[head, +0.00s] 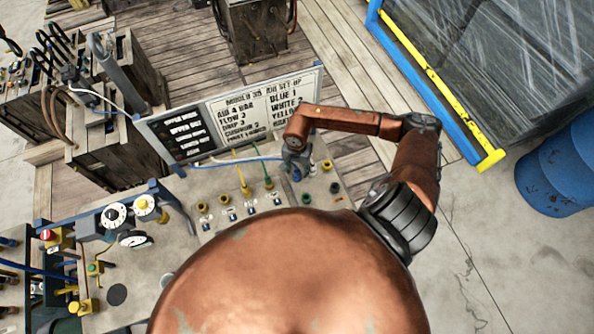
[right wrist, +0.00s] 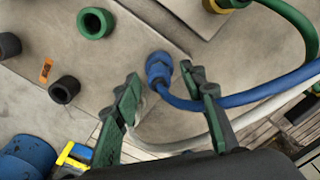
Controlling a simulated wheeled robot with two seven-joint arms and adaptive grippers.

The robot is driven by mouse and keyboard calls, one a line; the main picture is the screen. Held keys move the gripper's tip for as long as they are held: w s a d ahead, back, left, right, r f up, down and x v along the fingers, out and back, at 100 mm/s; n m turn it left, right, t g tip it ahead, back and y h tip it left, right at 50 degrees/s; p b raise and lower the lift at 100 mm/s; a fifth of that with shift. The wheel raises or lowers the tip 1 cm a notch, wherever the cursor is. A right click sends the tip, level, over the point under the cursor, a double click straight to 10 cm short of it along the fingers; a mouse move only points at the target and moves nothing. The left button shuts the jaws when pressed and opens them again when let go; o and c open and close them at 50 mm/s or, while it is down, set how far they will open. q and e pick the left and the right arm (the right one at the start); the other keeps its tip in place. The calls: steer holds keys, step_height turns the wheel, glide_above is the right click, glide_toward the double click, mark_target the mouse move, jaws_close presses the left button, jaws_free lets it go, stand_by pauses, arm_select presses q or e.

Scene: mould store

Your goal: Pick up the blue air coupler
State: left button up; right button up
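The blue air coupler (right wrist: 158,68) is at the end of a blue hose (right wrist: 240,98). In the right wrist view it stands at the panel, in the gap between my right gripper's fingertips (right wrist: 160,76). The two fingers are spread apart, with clear space on the coupler's left side; the right fingertip is close to it, and I cannot tell if they touch. In the head view my right gripper (head: 297,160) is over the back right of the bench and largely hides the coupler. My left gripper is not in view.
A white hose (right wrist: 160,146) passes beneath my fingers. A set-up sign (head: 260,105) stands behind. A blue drum (head: 555,170) is at right.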

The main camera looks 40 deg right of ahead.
steer(key=shift+f, duration=0.45)
steer(key=shift+c, duration=0.2)
jaws_close()
